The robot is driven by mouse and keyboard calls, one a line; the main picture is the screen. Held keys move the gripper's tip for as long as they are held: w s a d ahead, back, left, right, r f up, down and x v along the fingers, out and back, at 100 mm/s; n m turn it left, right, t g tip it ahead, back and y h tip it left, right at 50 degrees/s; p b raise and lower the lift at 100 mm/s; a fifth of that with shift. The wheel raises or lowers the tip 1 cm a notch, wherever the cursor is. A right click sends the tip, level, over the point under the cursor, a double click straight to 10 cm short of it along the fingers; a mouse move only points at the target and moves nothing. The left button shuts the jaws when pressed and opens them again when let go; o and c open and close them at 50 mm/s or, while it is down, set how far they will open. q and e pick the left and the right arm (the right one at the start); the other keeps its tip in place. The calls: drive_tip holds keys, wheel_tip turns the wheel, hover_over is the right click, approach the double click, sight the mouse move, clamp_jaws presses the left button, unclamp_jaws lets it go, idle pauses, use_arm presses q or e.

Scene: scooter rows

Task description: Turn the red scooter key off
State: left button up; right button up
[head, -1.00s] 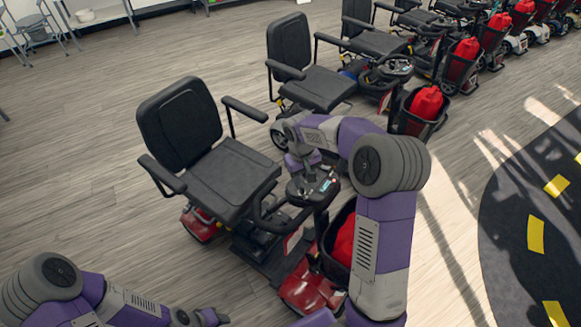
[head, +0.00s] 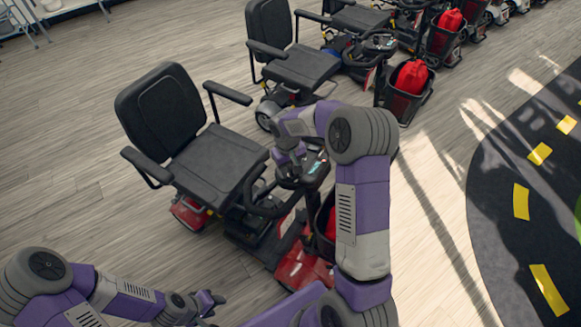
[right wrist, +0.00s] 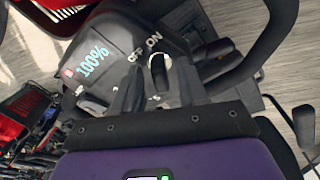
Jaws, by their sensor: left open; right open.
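The red scooter (head: 300,268) stands in front of me, with its black seat (head: 215,165) and steering console (head: 314,168). In the right wrist view the console (right wrist: 120,50) shows a lit 100% display and the labels OFF and ON. The key (right wrist: 158,72) sits just below these labels; its exact turn is hard to tell. My right gripper (head: 292,172) is at the console; in its wrist view the open fingers (right wrist: 157,88) stand on either side of the key, with no clear grip on it. My left gripper (head: 210,302) is open and empty, low at the left, away from the scooter.
More scooters (head: 300,70) stand in a row toward the back right. A basket with a red bag (head: 410,76) is on the neighbouring scooter. A dark floor area with yellow marks (head: 521,202) lies at the right. The wooden floor at the left is clear.

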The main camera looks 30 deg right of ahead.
clamp_jaws()
drive_tip(key=shift+n, duration=0.4)
drive_tip(key=shift+r+n+y+p, duration=0.1)
drive_tip(key=shift+n+y+p, duration=0.2)
drive_tip(key=shift+n+p, duration=0.5)
drive_tip(key=n+p, duration=0.1)
drive_tip(key=n, duration=0.3)
drive_tip(key=shift+w+d, duration=0.1)
drive_tip(key=n, duration=0.2)
drive_tip(key=n+p, duration=0.1)
drive_tip(key=n, duration=0.2)
drive_tip(key=shift+g+y+p, duration=0.3)
drive_tip(key=shift+y, duration=0.1)
drive_tip(key=shift+n, duration=0.3)
